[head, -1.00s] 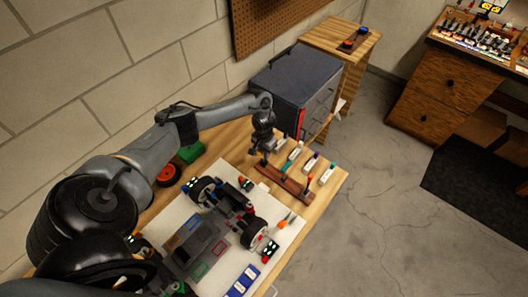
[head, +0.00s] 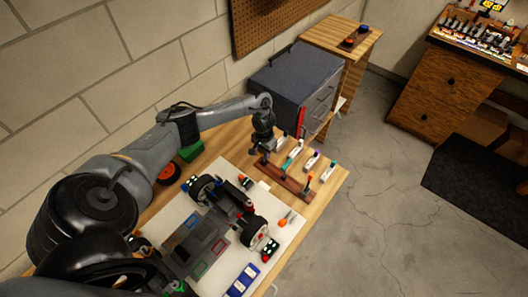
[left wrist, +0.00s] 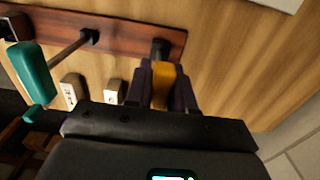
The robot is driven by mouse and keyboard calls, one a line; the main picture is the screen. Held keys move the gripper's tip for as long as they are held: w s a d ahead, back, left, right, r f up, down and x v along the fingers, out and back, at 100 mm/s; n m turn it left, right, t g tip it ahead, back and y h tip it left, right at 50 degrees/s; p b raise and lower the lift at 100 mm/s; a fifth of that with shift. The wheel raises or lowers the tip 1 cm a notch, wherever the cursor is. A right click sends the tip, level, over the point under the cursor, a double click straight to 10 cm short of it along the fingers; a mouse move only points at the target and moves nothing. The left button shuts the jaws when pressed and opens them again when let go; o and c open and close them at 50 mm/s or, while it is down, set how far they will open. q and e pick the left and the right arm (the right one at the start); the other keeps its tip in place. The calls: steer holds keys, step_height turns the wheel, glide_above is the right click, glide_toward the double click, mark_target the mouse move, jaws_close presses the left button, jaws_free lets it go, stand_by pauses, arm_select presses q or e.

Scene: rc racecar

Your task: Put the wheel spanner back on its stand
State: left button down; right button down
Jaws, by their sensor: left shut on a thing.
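The stand (head: 288,183) is a red-brown bar on the wooden table, right of the white mat. It also shows in the left wrist view (left wrist: 120,36). My left gripper (head: 264,150) is at the stand's end nearest the wall. In the left wrist view its dark fingers (left wrist: 168,85) are shut on a yellow-orange handle, apparently the wheel spanner (left wrist: 163,85). The dark far end of the spanner overlaps the stand's end; I cannot tell whether it is seated. A teal-handled tool (left wrist: 33,72) is at the stand's other part. My right gripper is not in view.
A partly built car (head: 225,210) lies on the white mat (head: 285,235). Several small white containers, one of them here (head: 312,160), stand beyond the stand. A dark drawer cabinet (head: 295,85) stands close behind my left gripper. A blue block (head: 242,281) lies at the mat's front.

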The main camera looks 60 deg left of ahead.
arm_select(q)
steer(key=shift+f, duration=0.35)
steer(key=c, duration=0.9)
jaws_free()
step_height(320, 180, up, 10)
steer(key=shift+f+p, duration=0.15)
steer(key=shift+p, duration=0.35)
steer(key=shift+r+p, duration=0.3)
steer(key=shift+r, duration=0.3)
